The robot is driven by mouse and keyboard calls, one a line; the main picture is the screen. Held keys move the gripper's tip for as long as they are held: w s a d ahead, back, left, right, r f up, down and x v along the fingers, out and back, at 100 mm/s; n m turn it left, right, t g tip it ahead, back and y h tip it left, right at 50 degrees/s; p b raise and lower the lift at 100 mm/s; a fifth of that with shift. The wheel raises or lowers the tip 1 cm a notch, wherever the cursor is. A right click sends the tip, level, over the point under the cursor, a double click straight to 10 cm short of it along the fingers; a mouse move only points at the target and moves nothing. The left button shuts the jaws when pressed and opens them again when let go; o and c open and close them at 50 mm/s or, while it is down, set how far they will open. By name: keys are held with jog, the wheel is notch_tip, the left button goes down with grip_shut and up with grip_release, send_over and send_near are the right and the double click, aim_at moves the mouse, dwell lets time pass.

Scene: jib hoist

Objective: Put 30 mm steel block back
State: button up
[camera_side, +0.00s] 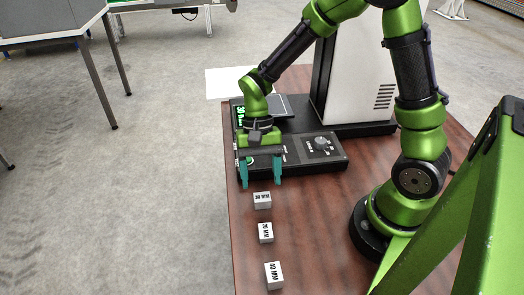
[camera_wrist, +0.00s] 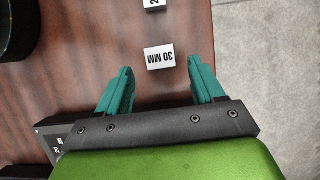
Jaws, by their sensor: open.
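The 30 mm steel block (camera_side: 262,200) is a small pale cube on the brown table, nearest of a row of blocks to the black device. In the wrist view the 30 mm steel block (camera_wrist: 159,58) shows its "30 MM" label upside down, just beyond and between the finger tips. My gripper (camera_side: 261,181) is open and empty, its teal fingers pointing down at the front edge of the device. It also shows in the wrist view (camera_wrist: 160,75). From these views I cannot tell its exact height above the table.
A 20 mm block (camera_side: 265,233) and a 40 mm block (camera_side: 274,275) stand in line toward the side camera. The black device (camera_side: 320,150) has a knob and a green-lit display. A white machine column (camera_side: 355,65) stands behind. The table's left edge is close to the blocks.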

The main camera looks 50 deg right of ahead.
jog(key=s+d+r+n+t, duration=0.1)
jog(key=s+r+t, duration=0.1)
jog(key=r, duration=0.4)
jog(key=s+d+r+n+t, duration=0.1)
jog(key=d+r+n+t, duration=0.1)
jog(key=r+t, duration=0.3)
jog(key=s+d+r+n+t+h, duration=0.1)
jog(key=s+d+r+n+t, duration=0.1)
jog(key=r, duration=0.6)
jog(key=shift+s+t, duration=0.35)
jog(key=shift+t, duration=0.35)
